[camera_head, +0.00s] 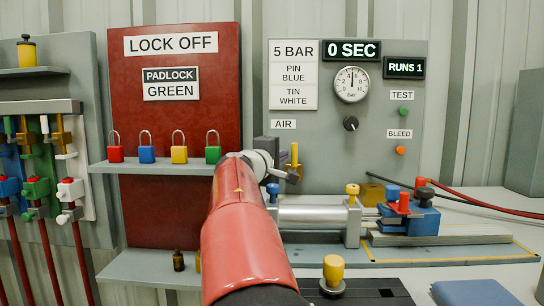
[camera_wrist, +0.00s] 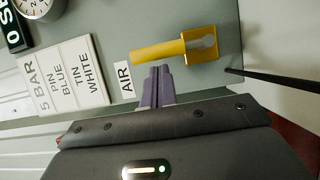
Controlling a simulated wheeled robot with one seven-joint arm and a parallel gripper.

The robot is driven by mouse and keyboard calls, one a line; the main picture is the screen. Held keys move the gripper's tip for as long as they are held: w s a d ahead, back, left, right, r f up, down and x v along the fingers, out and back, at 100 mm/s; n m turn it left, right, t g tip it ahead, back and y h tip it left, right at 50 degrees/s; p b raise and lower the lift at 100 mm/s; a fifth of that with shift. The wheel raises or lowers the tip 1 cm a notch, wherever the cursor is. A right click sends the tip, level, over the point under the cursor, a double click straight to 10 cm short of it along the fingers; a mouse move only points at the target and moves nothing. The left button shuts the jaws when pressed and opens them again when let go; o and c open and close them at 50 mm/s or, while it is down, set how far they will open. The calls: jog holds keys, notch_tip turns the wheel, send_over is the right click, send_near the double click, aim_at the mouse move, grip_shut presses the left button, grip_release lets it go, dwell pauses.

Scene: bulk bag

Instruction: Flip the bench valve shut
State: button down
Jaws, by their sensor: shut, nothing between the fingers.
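The bench valve is under the AIR label (camera_head: 283,124); its yellow lever (camera_head: 294,154) stands upright on the grey panel. In the wrist view the lever (camera_wrist: 165,51) runs to a yellow block (camera_wrist: 202,44) with a grey pivot. My gripper (camera_wrist: 157,70) is shut and empty. Its purple-grey fingertips are just to the left of the lever as the panel reads, very close to its side. I cannot tell whether they touch it. In the head view my red arm hides much of the area below and left of the valve.
Padlocks (camera_head: 179,152) stand on a shelf of the red lock-off board to the left. A gauge (camera_head: 351,85) and black knob (camera_head: 351,123) are right of the valve. A metal cylinder (camera_head: 312,214) and blue clamp block (camera_head: 422,219) are on the bench below.

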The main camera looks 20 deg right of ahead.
jog(key=shift+s+d+r+m, duration=0.2)
jog(key=shift+d+m, duration=0.25)
jog(key=shift+m, duration=0.25)
dwell(0.4)
jog(key=shift+s+d+r+m+g+y+p, duration=0.2)
jog(key=shift+d+m+y, duration=0.15)
jog(key=shift+m, duration=0.15)
jog(key=shift+s+d+r+m+g+y+p, duration=0.1)
jog(key=shift+d+m+g+y+p, duration=0.1)
jog(key=shift+d+m+y, duration=0.25)
jog(key=s+d+f+m+y+p, duration=0.1)
jog(key=s+d+f+m+y, duration=0.1)
jog(key=d+m+y, duration=0.4)
jog(key=f+m, duration=0.1)
jog(key=m, duration=0.2)
jog(key=shift+s+d+f+t, duration=0.15)
jog(key=shift+s+f+t, duration=0.15)
jog(key=shift+s+f, duration=0.1)
jog(key=shift+d+f, duration=0.1)
